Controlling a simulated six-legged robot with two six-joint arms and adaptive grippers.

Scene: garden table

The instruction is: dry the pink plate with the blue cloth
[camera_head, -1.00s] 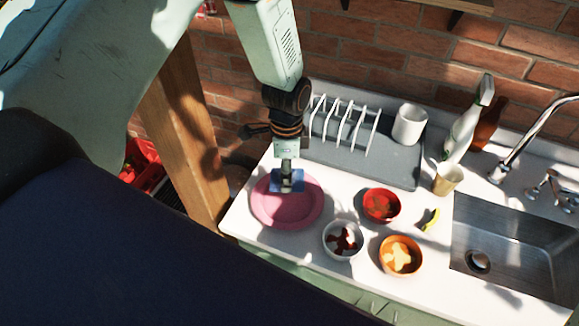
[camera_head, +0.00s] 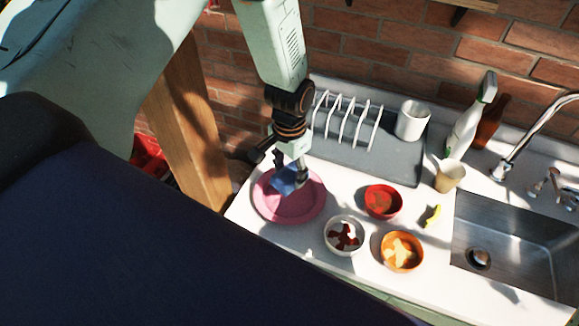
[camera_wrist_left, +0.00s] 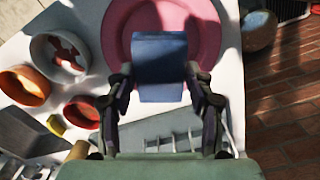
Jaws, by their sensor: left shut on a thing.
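The pink plate (camera_head: 290,207) lies flat at the left end of the white counter. My left gripper (camera_head: 290,177) is over the plate, shut on the blue cloth (camera_head: 283,181). In the left wrist view the cloth (camera_wrist_left: 159,66) is a folded blue block between the two fingers (camera_wrist_left: 160,85), in front of the pink plate (camera_wrist_left: 118,35). The cloth overlaps the plate in both views; I cannot tell whether it touches the plate's surface. My right gripper is not in view.
A white bowl (camera_head: 344,250), a red bowl (camera_head: 396,210) and an orange bowl (camera_head: 402,268) stand right of the plate. A dish rack (camera_head: 345,128) and white cup (camera_head: 411,121) are behind. A beige cup (camera_head: 449,175), spray bottle (camera_head: 465,130) and sink (camera_head: 525,245) are at right.

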